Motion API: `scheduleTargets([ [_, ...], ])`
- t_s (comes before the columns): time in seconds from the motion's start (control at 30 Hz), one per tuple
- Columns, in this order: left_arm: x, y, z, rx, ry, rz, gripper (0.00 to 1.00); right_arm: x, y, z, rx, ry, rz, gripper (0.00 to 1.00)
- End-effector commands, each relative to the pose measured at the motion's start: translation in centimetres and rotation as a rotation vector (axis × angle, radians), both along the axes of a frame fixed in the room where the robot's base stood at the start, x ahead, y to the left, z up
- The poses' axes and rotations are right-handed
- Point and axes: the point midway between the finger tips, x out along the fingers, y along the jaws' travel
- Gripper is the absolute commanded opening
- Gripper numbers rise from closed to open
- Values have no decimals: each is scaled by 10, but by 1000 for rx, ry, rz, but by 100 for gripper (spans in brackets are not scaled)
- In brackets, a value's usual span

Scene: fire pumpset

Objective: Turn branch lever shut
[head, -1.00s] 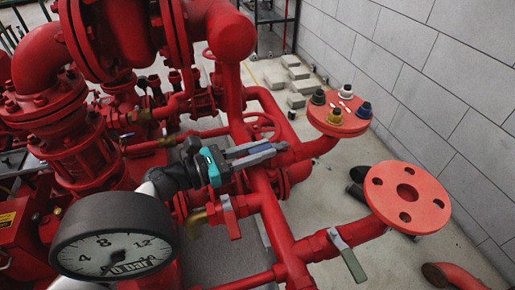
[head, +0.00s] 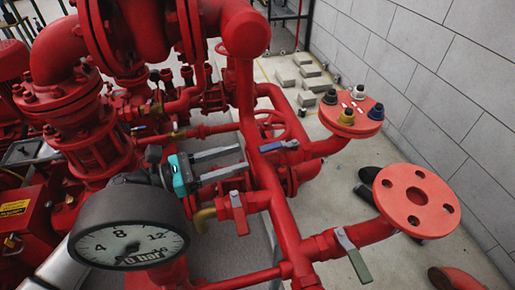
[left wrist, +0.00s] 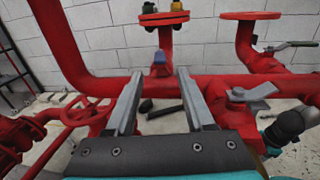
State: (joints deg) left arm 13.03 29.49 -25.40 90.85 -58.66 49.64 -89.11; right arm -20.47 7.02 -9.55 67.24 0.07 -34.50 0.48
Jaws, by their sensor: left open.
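A small blue lever (head: 278,145) sits on the branch pipe below the red flange with coloured bolts. It lies roughly crosswise to that branch. In the left wrist view the blue lever (left wrist: 158,57) shows end-on, ahead of and between my fingertips. My left gripper (head: 243,158) is open and empty, with its fingertips just short of the lever; the wrist view shows its two grey fingers (left wrist: 160,72) apart. A red lever (head: 239,213) hangs below the fingers. A grey-green lever (head: 353,255) is on the branch to the large flange. My right gripper is out of view.
A pressure gauge (head: 128,230) stands close in front of my left wrist. A red handwheel (head: 272,122) is behind the fingers. The large red flange (head: 416,200) is at right. Grey blocks (head: 300,75) lie on the floor by the wall (head: 420,80).

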Motion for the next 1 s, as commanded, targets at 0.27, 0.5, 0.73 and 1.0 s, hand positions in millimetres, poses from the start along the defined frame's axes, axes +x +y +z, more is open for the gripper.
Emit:
scheduleTargets([
  [0.27,-16,50,-1,2,2,1,54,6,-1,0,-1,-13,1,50],
  [0.5,-20,62,0,0,0,0,54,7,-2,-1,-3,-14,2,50],
  [0.73,-20,62,0,0,0,0,54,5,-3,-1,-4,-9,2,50],
  [1.0,-21,64,0,-4,2,8,54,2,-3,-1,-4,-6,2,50],
])
